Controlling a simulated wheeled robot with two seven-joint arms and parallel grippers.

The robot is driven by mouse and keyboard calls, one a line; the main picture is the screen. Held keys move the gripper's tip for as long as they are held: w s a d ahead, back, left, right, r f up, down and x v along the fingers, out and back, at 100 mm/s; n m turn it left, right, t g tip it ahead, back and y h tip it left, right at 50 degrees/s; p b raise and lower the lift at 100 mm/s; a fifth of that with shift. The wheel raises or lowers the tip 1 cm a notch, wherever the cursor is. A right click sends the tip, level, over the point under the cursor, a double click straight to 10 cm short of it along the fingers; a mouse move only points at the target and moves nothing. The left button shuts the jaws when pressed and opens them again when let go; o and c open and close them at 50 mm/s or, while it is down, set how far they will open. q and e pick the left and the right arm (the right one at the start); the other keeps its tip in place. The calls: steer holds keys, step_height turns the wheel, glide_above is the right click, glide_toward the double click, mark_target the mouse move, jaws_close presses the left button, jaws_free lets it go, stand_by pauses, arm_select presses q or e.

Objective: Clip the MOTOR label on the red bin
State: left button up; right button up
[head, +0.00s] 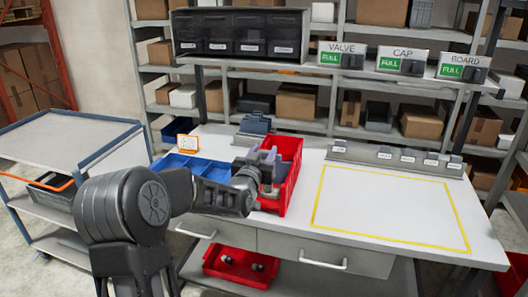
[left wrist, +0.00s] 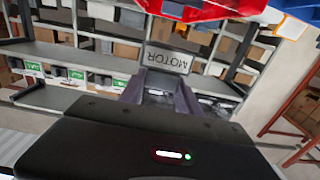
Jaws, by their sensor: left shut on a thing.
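The red bin (head: 291,178) stands on the white workbench, left of its middle. My left gripper (head: 268,160) is over the bin's left side in the head view and covers part of it. In the left wrist view my left gripper (left wrist: 163,88) is shut on the MOTOR label (left wrist: 167,58), a light plate that reads upside down there. The red bin also shows in the left wrist view (left wrist: 205,8) at the top edge, apart from the label in that picture. In the head view the label cannot be made out. My right gripper is not in view.
A blue divided bin (head: 183,168) sits left of the red bin. A rack of small tags (head: 395,160) stands along the bench's back right. The yellow-outlined area (head: 390,205) is clear. VALVE, CAP and BOARD signs (head: 402,60) hang above. A red tray (head: 240,268) is below.

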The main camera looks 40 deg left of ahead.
arm_select(q)
steer(key=shift+f+b, duration=0.3)
steer(key=shift+f, duration=1.55)
steer(key=shift+f+b, duration=0.4)
steer(key=shift+f, duration=0.85)
steer(key=shift+f+b, duration=0.8)
steer(key=shift+b, duration=0.3)
steer(key=o, duration=1.4)
steer(key=shift+s, duration=0.1)
